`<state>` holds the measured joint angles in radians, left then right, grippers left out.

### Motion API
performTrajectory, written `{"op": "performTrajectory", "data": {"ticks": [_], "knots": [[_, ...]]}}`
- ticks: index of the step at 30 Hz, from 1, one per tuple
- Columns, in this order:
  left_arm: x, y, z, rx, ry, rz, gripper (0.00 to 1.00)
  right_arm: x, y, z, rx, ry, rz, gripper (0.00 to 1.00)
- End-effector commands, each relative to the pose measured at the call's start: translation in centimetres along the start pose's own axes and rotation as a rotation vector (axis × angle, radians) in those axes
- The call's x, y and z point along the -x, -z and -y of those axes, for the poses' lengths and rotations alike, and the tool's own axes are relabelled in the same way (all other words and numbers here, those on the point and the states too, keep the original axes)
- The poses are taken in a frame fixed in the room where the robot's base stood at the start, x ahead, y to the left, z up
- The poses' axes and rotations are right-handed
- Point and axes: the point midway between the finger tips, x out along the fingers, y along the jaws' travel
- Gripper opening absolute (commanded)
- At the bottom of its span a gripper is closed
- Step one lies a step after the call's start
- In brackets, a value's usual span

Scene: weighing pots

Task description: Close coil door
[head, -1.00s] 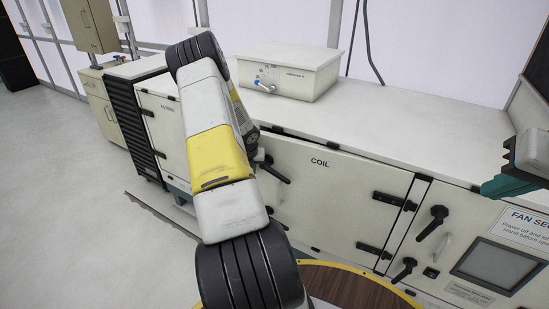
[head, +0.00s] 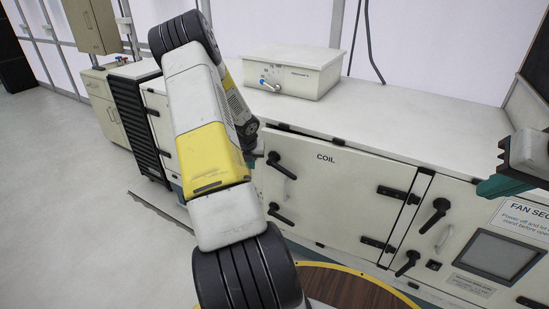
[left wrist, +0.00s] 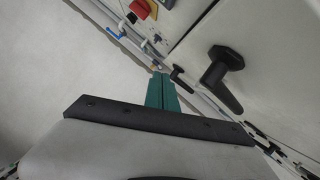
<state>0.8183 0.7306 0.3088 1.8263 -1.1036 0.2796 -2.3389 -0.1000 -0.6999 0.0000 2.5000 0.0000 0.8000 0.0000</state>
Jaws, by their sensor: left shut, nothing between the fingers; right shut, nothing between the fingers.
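The coil door (head: 335,195) is a white panel labelled COIL, with hinges at its right and two black handles, an upper one (head: 280,166) and a lower one (head: 280,214), near its left edge. A dark gap shows along the left part of its top edge, so it looks slightly ajar. My left arm crosses in front of the door's left side and hides my left gripper in the head view. In the left wrist view my left gripper (left wrist: 162,93) is shut and empty, beside a panel with a black handle (left wrist: 222,76). My right gripper (head: 496,187) is shut at the right edge.
The fan section (head: 480,235) with its own handles and window adjoins on the right. A white box (head: 292,72) with a blue-tipped lever stands on the cabinet top. A black ribbed unit (head: 138,125) stands at the left. Open floor (head: 70,170) lies left of the cabinet.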

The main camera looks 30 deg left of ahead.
Motion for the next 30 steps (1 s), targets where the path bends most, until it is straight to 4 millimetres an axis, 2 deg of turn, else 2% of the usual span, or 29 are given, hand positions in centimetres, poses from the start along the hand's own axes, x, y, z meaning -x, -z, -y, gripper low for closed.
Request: {"op": "performTrajectory", "data": {"ticks": [6,10,14,18,21,25,30], "knots": [[3.2,-0.2,-0.6,0.002,-0.001,0.002,0.0,0.0,0.0,0.0,0.0,0.0,0.0,0.0],[3.8,0.0,-0.7,0.008,0.005,0.001,0.0,0.0,0.0,0.0,0.0,0.0,0.0,0.0],[1.8,1.2,-0.4,0.082,0.079,0.023,0.0,0.0,0.0,0.0,0.0,0.0,0.0,0.0],[-2.3,3.5,0.6,0.287,0.261,0.087,0.0,0.0,0.0,0.0,0.0,0.0,0.0,0.0],[-4.6,5.3,1.1,0.48,0.414,0.148,0.0,0.0,0.0,0.0,0.0,0.0,0.0,0.0],[-5.9,7.4,1.0,0.741,0.599,0.236,0.0,0.0,0.0,0.0,0.0,0.0,0.0,0.0],[-5.7,9.4,-0.3,1.017,0.78,0.345,0.0,0.0,0.0,0.0,0.0,0.0,0.0,0.0]]}}
